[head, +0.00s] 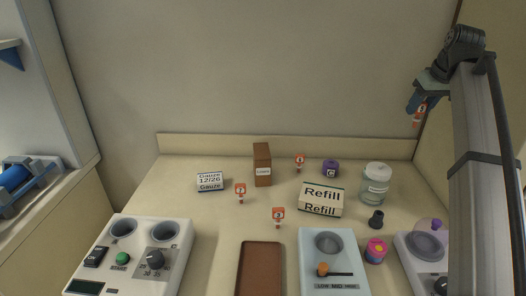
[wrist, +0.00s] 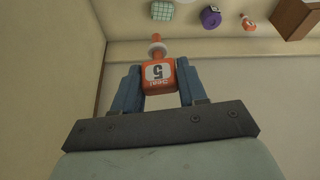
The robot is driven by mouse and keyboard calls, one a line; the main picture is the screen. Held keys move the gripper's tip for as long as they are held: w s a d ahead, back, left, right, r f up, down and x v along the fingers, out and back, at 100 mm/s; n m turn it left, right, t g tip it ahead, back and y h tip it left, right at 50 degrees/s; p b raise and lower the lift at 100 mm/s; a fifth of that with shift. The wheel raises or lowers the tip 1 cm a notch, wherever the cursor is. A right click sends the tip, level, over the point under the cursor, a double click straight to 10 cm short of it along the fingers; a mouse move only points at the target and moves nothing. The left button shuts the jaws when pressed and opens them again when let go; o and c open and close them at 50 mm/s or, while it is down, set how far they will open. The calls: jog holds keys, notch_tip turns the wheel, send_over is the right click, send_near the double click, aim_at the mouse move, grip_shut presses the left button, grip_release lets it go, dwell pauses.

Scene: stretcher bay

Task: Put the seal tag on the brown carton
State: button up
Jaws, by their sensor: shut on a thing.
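The brown carton (head: 262,158) stands upright at the back of the counter, with a small white label low on its front. It also shows at the upper right of the wrist view (wrist: 297,18). My gripper (head: 415,108) is high at the right in the head view, well above the counter and far from the carton. It is shut on an orange seal tag (wrist: 158,78) marked "Seal 5", gripped between the two blue fingers (wrist: 158,88). The tag's stem points away from my gripper. In the head view the held tag (head: 419,113) is small.
Other orange tags stand on the counter: one right of the carton (head: 300,161), two in front (head: 240,191) (head: 278,215). A gauze box (head: 210,182), Refill box (head: 321,199), purple-lidded container (head: 330,168) and jar (head: 376,183) stand around. A brown tray (head: 260,275) is at the front.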

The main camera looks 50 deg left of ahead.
jog(key=s+a+n, duration=0.1)
jog(key=s+a, duration=0.2)
jog(key=a, duration=0.4)
jog(key=s+a+n+g, duration=0.15)
jog(key=s+a, duration=0.25)
jog(key=a, duration=0.4)
jog(key=s+a+n, duration=0.1)
jog(key=s+a, duration=0.2)
jog(key=a, duration=0.4)
jog(key=n+g+y, duration=0.1)
jog(key=n, duration=0.3)
send_over(262, 150)
jog(key=shift+m, duration=0.25)
jog(key=shift+s+f, duration=0.1)
jog(key=shift+f, duration=7.45)
jog(key=shift+f, duration=0.1)
jog(key=o, duration=1)
jog(key=v, duration=1.2)
